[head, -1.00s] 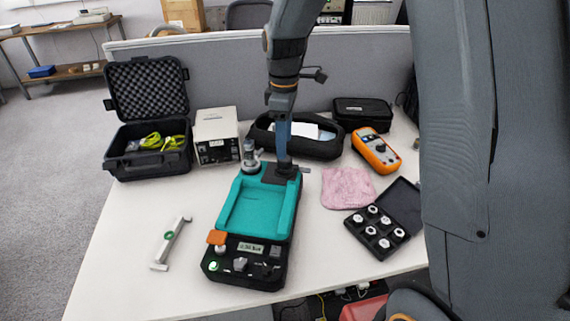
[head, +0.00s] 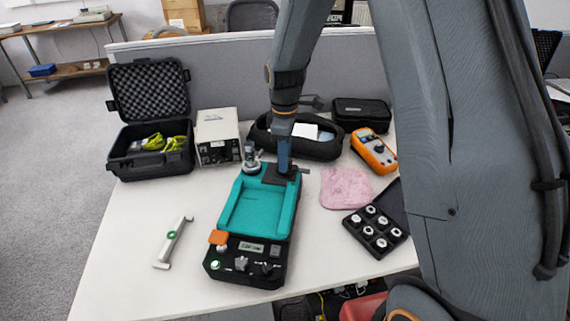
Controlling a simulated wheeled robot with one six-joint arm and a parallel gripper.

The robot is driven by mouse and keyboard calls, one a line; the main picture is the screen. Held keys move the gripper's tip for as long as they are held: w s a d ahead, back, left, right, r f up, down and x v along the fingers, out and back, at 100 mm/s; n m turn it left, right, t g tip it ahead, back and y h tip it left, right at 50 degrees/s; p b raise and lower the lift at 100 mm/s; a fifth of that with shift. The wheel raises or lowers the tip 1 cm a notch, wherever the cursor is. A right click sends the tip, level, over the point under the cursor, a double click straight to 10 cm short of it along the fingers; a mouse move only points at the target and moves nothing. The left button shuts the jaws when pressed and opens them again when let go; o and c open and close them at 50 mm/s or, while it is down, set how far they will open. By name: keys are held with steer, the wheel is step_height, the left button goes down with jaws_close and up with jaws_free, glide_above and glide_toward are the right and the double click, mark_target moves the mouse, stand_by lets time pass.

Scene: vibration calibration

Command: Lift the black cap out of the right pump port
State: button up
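The pump unit is a teal tray (head: 258,207) with a black control panel (head: 246,262) at its front. A metal fitting (head: 251,160) stands at the tray's back left corner. My gripper (head: 281,177) points straight down at the back right corner of the tray, where the right port would be. The arm end and a dark block around it hide the right port. I cannot make out the black cap apart from these dark parts. The fingers are too small and covered to tell whether they are open or shut.
An orange knob (head: 218,238) stands at the panel's left. A white handle-like bar (head: 173,243) lies left of the unit. A pink cloth (head: 346,188), a black case of fittings (head: 375,232) and an orange meter (head: 373,151) lie right. A white box (head: 217,136) and black tray (head: 325,146) stand behind.

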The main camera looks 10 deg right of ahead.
steer(key=c, duration=0.5)
steer(key=shift+r+p, duration=0.8)
steer(key=shift+r, duration=6.25)
